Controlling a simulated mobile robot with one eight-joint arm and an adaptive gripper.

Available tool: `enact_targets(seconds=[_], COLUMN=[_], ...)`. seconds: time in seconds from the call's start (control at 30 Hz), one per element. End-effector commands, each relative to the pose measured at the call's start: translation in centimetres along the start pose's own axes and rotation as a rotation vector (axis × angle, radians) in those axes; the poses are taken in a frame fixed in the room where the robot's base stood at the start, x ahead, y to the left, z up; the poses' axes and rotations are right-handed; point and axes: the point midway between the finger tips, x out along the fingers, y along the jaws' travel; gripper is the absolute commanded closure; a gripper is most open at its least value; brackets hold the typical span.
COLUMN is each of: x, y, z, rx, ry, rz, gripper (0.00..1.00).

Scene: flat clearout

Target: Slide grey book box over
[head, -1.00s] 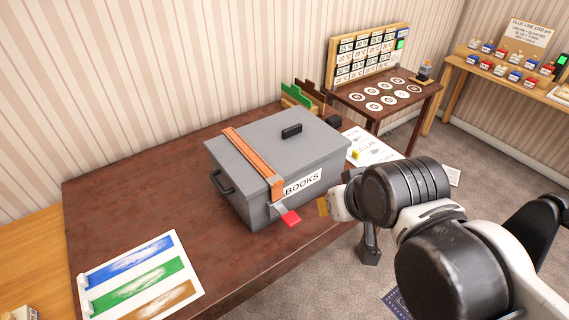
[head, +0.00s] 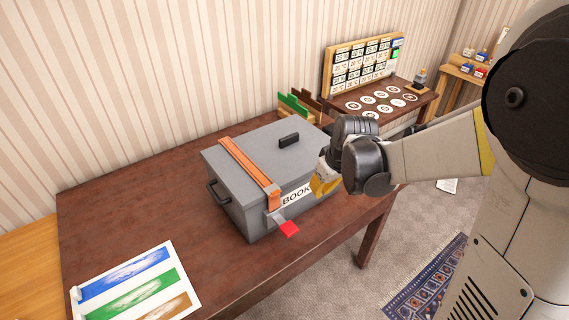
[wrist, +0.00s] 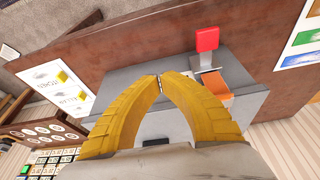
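The grey book box (head: 255,160) sits on the dark brown table (head: 130,215), lid closed. An orange strap (head: 245,160) crosses the lid, and a red-tipped lever (head: 288,228) juts from the front below it. A black handle is on the lid (head: 289,139) and another on the left end (head: 217,191). My yellow gripper (head: 322,187) is at the front right of the box, covering the end of its label. In the wrist view my gripper's fingertips (wrist: 160,78) meet, with nothing seen between them, over the grey box (wrist: 120,77). Contact cannot be told.
A sheet with blue, green and brown bands (head: 137,285) lies at the table's front left. Green and brown racks (head: 295,103) stand behind the box. A side table with white discs (head: 380,98) is farther back. The tabletop left of the box is clear.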

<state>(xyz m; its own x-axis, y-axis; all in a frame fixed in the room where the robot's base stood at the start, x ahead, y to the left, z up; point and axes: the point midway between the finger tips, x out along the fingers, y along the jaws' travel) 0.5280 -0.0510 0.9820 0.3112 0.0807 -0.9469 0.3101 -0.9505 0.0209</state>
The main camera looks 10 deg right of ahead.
Motion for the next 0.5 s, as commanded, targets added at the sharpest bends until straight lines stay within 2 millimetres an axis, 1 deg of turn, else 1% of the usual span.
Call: enact_targets(seconds=[0.03, 0.1, 0.2, 0.37, 0.47, 0.5], x=[1.5, 3.1, 4.5, 5.9, 7.4, 8.2], y=[0.6, 1.2, 1.6, 1.7, 1.6, 1.6], z=[-0.2, -0.1, 0.0, 0.1, 0.2, 0.2], rx=[-0.013, -0.032, -0.048, -0.056, -0.056, -0.056], ry=[-0.010, -0.023, -0.033, -0.037, -0.037, -0.037], rz=[-0.010, -0.024, -0.035, -0.041, -0.041, -0.041], gripper=[1.00, 1.00, 1.00, 1.00, 1.00, 1.00])
